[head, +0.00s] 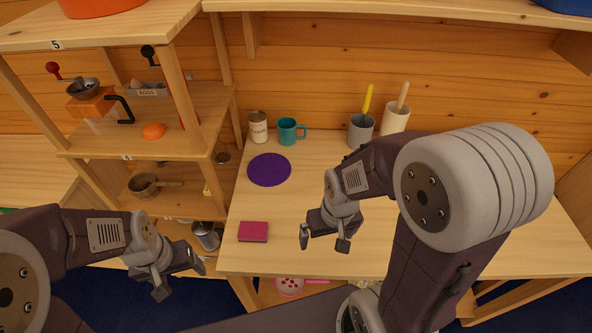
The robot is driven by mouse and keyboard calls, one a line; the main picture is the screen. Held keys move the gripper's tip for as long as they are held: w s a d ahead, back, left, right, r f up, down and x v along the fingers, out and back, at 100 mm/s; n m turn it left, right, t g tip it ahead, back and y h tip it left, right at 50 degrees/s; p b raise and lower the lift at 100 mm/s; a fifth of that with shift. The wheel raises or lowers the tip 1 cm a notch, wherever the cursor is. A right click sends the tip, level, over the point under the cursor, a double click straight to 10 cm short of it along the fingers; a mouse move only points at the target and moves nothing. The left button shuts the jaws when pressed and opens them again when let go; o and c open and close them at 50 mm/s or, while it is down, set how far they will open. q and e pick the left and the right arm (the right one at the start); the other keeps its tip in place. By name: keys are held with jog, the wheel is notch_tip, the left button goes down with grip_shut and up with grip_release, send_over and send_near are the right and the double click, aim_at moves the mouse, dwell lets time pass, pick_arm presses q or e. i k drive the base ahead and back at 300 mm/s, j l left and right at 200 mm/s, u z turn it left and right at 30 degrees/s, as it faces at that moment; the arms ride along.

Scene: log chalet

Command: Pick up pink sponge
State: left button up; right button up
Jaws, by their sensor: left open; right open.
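The pink sponge (253,231) lies flat on the wooden table (290,208), near its front left corner. My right gripper (324,246) is open and empty above the table, to the right of the sponge and apart from it. My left gripper (181,284) is open and empty, lower and to the left of the sponge, in front of the shelf. Nothing covers the sponge.
A purple round mat (269,170), a teal mug (290,131), a white can (258,127) and utensil holders (361,131) stand behind the sponge. A wooden shelf (150,108) rises at left, with a metal canister (206,236) low down. The table around the sponge is clear.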

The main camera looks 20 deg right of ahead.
aim_at(249, 231)
jog(key=i+j+z, duration=0.25)
jog(key=j, duration=0.35)
jog(key=j+z, duration=0.25)
jog(key=j, duration=0.35)
jog(key=j+z, duration=0.25)
jog(key=j, duration=0.45)
jog(key=i, duration=0.05)
